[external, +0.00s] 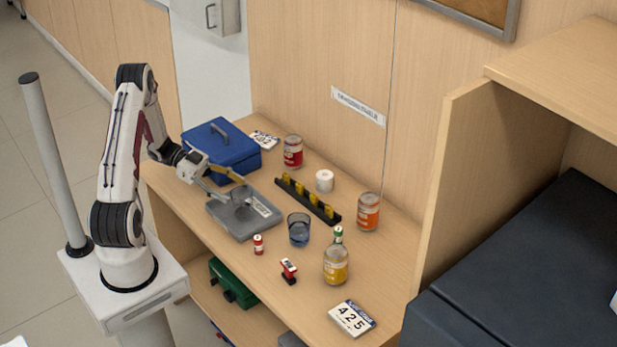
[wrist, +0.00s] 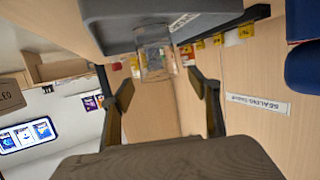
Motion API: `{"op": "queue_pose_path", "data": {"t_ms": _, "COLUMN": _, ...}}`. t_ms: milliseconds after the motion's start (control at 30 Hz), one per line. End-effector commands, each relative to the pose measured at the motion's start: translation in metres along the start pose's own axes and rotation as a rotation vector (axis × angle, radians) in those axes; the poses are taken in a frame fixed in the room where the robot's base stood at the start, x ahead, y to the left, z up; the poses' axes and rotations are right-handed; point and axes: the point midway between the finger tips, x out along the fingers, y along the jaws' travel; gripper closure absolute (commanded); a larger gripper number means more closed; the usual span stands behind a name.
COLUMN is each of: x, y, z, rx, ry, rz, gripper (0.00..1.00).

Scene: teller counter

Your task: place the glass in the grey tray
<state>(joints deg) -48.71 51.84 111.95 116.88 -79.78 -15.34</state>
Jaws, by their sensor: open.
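A clear glass (external: 241,197) stands in the grey tray (external: 222,222) on the counter; its outline in the external view is faint. The wrist view, which is upside down, shows the glass (wrist: 154,55) against the grey tray (wrist: 110,35). My gripper (external: 233,190) is above the tray. In the wrist view my gripper's fingers (wrist: 155,85) are open and spread to either side of the glass. I cannot tell whether either finger touches it. A second, bluish glass (external: 299,231) stands on the counter to the right of the tray.
A blue box (external: 215,148) is behind the tray. A black rack with yellow pieces (external: 308,200), a white roll (external: 324,181) and jars (external: 368,212) stand farther right. A yellow bottle (external: 336,266) is nearer the front.

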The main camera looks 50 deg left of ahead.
Motion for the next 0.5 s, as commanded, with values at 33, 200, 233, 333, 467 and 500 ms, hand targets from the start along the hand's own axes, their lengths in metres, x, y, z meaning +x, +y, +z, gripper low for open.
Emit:
{"op": "queue_pose_path", "data": {"t_ms": 33, "x": -0.009, "y": -0.001, "z": 0.0, "rx": 0.002, "ry": -0.001, "rz": -0.005, "gripper": 0.39}}
{"op": "queue_pose_path", "data": {"t_ms": 200, "x": -0.035, "y": -0.001, "z": 0.0, "rx": 0.002, "ry": -0.002, "rz": -0.004, "gripper": 0.39}}
{"op": "queue_pose_path", "data": {"t_ms": 233, "x": -0.04, "y": -0.001, "z": 0.0, "rx": 0.002, "ry": -0.002, "rz": -0.004, "gripper": 0.39}}
{"op": "queue_pose_path", "data": {"t_ms": 333, "x": -0.052, "y": -0.001, "z": 0.0, "rx": 0.001, "ry": -0.001, "rz": -0.003, "gripper": 0.39}}
{"op": "queue_pose_path", "data": {"t_ms": 467, "x": -0.065, "y": 0.0, "z": 0.0, "rx": 0.001, "ry": -0.001, "rz": -0.002, "gripper": 0.39}}
{"op": "queue_pose_path", "data": {"t_ms": 500, "x": -0.068, "y": 0.0, "z": 0.0, "rx": 0.002, "ry": 0.0, "rz": -0.001, "gripper": 0.39}}
